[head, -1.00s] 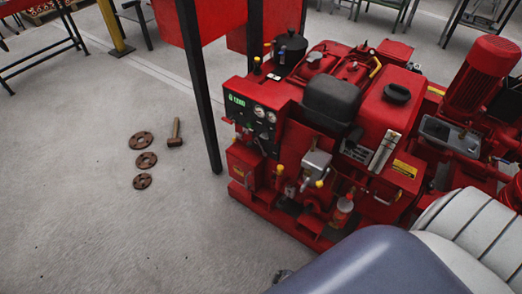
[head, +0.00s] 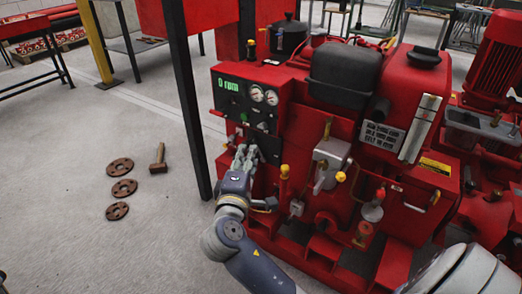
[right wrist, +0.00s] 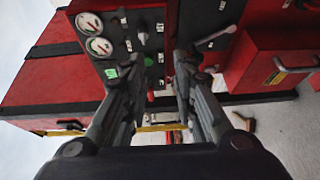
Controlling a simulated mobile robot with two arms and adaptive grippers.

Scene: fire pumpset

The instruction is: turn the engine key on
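The control panel (head: 250,100) of the red engine (head: 345,130) faces me, with a green display reading 0 rpm and two round gauges. My right gripper (head: 246,153) is in front of the panel's lower part. In the right wrist view the right gripper (right wrist: 160,65) is open, its two fingers apart with nothing held between them. I cannot tell for sure which small fitting is the engine key. The fingers hide part of the panel. My left gripper is not in view.
A dark post (head: 188,100) stands close left of the panel. Yellow-capped fittings (head: 284,172) stick out right of my right gripper. A hammer (head: 158,160) and three rusty flanges (head: 122,188) lie on the floor. The floor at left is otherwise mostly free.

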